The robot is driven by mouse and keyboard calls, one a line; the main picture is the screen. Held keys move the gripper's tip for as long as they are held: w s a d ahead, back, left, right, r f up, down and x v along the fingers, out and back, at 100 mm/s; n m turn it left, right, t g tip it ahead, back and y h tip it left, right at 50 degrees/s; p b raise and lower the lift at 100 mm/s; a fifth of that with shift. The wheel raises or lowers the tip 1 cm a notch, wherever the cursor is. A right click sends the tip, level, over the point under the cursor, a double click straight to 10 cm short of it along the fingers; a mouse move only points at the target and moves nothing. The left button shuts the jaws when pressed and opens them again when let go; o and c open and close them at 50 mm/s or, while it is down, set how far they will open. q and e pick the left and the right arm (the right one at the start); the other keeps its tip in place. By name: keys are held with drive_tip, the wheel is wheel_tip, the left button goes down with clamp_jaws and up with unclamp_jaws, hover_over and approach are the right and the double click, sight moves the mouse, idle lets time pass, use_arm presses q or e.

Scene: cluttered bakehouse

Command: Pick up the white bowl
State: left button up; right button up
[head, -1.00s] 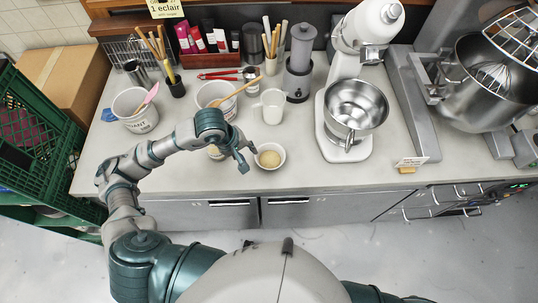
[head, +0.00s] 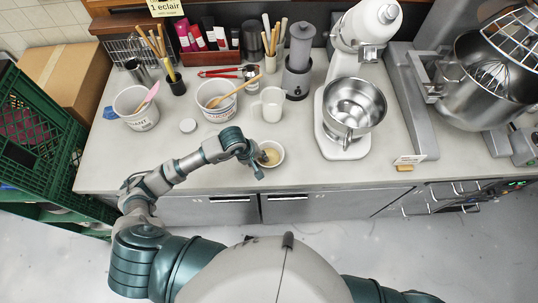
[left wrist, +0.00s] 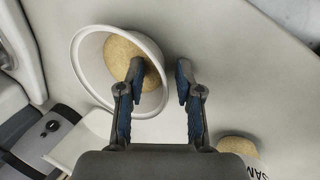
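The white bowl (head: 281,155) stands near the front edge of the counter, with tan grainy stuff inside. My left gripper (head: 261,163) is at its left side in the head view and covers part of it. In the left wrist view, the bowl (left wrist: 82,62) is at upper left. There my left gripper (left wrist: 160,68) is open, with one finger over the inside of the bowl and the other outside, so the rim runs between them. I cannot tell whether either finger touches it. My right gripper is out of view.
A small labelled pot (left wrist: 238,146) with tan contents is close by at lower right in the wrist view. A white jug (head: 269,104), a blender (head: 298,62) and a stand mixer (head: 344,144) stand behind and right. Clear counter lies right of the bowl.

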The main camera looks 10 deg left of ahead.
use_arm(q)
drive_tip(key=shift+d, duration=0.1)
clamp_jaws()
drive_tip(key=shift+a, duration=0.25)
